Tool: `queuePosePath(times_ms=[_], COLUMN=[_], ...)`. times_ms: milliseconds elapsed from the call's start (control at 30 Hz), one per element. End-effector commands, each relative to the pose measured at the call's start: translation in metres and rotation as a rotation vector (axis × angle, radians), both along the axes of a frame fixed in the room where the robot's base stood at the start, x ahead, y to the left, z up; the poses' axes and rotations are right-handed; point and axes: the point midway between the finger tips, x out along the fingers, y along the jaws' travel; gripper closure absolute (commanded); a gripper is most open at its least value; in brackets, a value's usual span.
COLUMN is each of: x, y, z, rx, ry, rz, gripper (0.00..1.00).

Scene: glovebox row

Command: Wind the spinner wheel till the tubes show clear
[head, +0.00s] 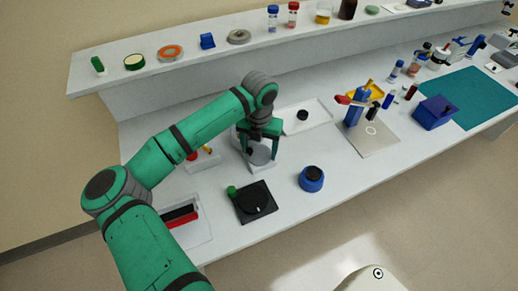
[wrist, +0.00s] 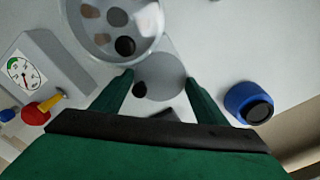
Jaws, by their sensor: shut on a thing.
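The spinner wheel (wrist: 165,68) is a flat grey disc with a black knob (wrist: 139,89) near its rim; it also shows in the head view (head: 260,156). My gripper (wrist: 158,78) is shut on the wheel, with one green finger at each side of the rim. It also shows in the head view (head: 262,137), reaching down from above. A clear round bowl (wrist: 154,22) sits just beyond the wheel. Dark and brownish round shapes show inside it, and I cannot tell how clear the tubes are. In the head view my gripper and forearm hide much of the bowl.
A grey box with a dial gauge (wrist: 22,74) and a red-and-yellow lever (wrist: 42,106) stands left of the wheel. A blue round pot (head: 312,180) is to the right. A black square plate (head: 258,206) lies in front. A white tray (head: 318,125) lies behind right.

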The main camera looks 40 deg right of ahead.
Motion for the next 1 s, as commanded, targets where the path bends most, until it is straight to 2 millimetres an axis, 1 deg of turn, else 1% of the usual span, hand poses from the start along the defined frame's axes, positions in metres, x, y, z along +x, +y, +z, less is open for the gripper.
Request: queuePosePath(times_ms=[100, 333, 367, 400, 433, 767, 867, 967, 1000], x=[0.001, 0.001, 0.001, 0.001, 0.001, 0.001, 0.001, 0.002, 0.002], y=[0.001, 0.001, 0.001, 0.001, 0.001, 0.001, 0.001, 0.001, 0.001], z=[0.0, 0.0, 0.001, 0.001, 0.0, 0.002, 0.009, 0.023, 0.031], rx=[0.002, 0.001, 0.001, 0.001, 0.001, 0.001, 0.001, 0.001, 0.001], ry=[-0.002, -0.002, -0.002, -0.002, -0.002, -0.001, -0.002, -0.003, -0.004], rz=[-0.027, -0.027, -0.027, -0.027, -0.026, -0.026, -0.026, -0.025, -0.026], gripper=[0.55, 0.55, 0.31, 0.21, 0.15, 0.15, 0.15, 0.15, 0.15])
